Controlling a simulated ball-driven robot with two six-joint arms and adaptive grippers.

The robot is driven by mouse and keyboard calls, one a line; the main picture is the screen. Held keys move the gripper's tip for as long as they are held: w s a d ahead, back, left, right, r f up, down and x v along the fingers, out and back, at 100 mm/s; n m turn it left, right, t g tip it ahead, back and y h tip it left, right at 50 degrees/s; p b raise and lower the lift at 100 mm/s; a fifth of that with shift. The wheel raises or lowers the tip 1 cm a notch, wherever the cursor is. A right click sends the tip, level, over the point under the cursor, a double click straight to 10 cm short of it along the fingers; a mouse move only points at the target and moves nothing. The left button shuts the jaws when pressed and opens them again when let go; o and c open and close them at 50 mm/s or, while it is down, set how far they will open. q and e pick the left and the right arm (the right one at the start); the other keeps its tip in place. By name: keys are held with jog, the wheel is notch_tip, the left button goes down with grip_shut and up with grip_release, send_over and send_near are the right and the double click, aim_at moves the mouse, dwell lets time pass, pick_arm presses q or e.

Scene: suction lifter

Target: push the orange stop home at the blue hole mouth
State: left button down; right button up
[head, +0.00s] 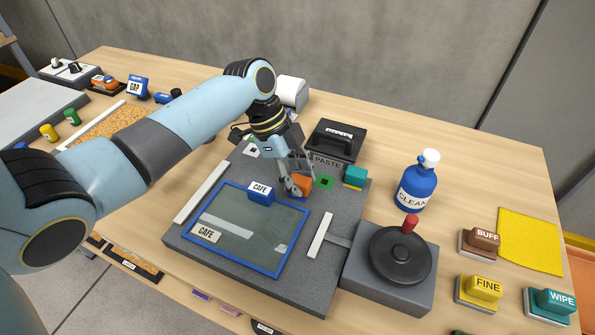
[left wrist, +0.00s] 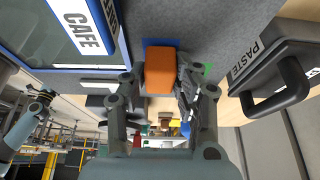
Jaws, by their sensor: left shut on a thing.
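My left gripper (head: 297,187) is shut on the orange stop (head: 304,182), low over the grey board beside the blue-framed panel. In the left wrist view the gripper (left wrist: 160,80) has its fingers on either side of the orange stop (left wrist: 159,70). A blue strip (left wrist: 160,42) shows right at the stop's far edge, likely the blue hole mouth. The stop covers the rest of it, so I cannot tell how far in the stop sits. A light-blue arm with a small dark end (left wrist: 42,100), probably my right gripper, shows far off in the left wrist view; its jaws are too small to read.
A blue CAFE block (head: 261,192) stands at the corner of the blue-framed panel (head: 235,268). A green square with a dark hole (head: 324,182) and a teal-yellow block (head: 355,175) lie right of the stop. The black PASTE box (head: 335,143) stands behind; a red-knobbed lever (head: 400,255) stands front right.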

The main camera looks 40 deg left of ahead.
pick_arm(q)
jog(key=shift+f, duration=0.25)
jog(key=shift+f, duration=0.25)
jog(key=c, duration=0.9)
grip_release()
jog(key=shift+r, duration=0.1)
jog(key=v, duration=1.2)
